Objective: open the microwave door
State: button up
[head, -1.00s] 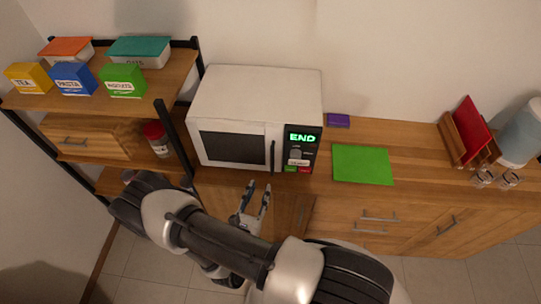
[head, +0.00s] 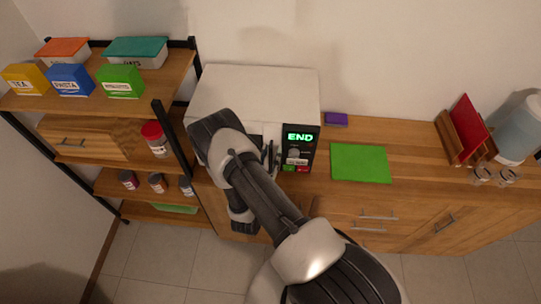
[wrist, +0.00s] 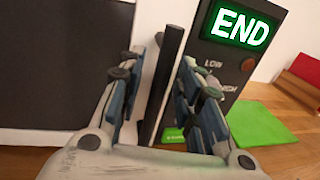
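The white microwave (head: 255,92) stands on the wooden counter with its door shut. My arm hides most of the door in the head view. In the wrist view the dark door window (wrist: 60,65) is at the left, and the black vertical door handle (wrist: 165,80) runs up the middle. My gripper (wrist: 162,75) is open, with one finger on each side of the handle. Gaps show between the fingers and the bar. In the head view my gripper (head: 270,154) is at the right side of the door, beside the control panel (head: 299,150) reading END.
An open shelf (head: 150,78) with boxes and jars stands close on the left. Floor (head: 180,255) is clear in front of the shelf.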

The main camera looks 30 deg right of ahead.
jog(key=shift+c, duration=0.3)
grip_shut()
dwell(0.6)
